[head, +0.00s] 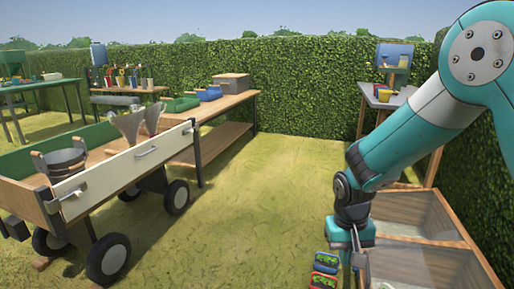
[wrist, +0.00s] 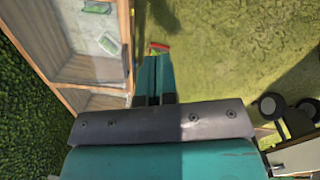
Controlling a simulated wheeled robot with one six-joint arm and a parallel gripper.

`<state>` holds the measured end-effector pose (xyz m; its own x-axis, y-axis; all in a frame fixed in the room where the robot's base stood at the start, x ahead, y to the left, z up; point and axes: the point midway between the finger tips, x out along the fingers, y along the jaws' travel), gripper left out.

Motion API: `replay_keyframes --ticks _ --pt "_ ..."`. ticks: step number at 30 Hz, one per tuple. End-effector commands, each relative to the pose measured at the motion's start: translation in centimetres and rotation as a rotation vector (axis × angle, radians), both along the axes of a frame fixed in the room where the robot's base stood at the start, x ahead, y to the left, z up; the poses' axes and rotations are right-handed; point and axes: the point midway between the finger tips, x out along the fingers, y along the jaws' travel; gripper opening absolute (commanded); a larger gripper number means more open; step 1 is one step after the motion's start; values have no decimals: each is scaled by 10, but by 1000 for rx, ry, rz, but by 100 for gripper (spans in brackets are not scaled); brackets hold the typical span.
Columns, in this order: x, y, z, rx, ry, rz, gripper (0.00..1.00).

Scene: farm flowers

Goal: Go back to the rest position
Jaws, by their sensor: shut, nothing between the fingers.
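My gripper (head: 357,262) points down at the lower right of the head view, beside the wooden cold frame (head: 424,227). In the wrist view my gripper's teal fingers (wrist: 154,66) are together, with nothing between them. A blue seedling tray (head: 327,260) and a red seedling tray (head: 323,281) with green plants sit just left of the gripper in the head view. A red edge (wrist: 159,46) shows just beyond the fingertips in the wrist view; I cannot tell whether the fingers touch it.
The cold frame (wrist: 122,40) holds green pieces (wrist: 110,45) in the wrist view. A hedge (head: 300,80) closes the back. Grass (head: 245,215) between cart and frame is clear.

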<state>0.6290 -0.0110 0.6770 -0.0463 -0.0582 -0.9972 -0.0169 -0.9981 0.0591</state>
Motion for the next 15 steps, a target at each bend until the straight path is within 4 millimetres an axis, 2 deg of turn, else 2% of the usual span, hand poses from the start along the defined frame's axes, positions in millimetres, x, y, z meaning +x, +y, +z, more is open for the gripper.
replay_keyframes --ticks 1,6,9,15 --pt "-15 8 29 48 -17 47 0" --pt "-77 32 101 196 -53 230 0" --pt "-115 42 130 265 -74 332 0" --pt "-180 53 163 362 -112 498 0"
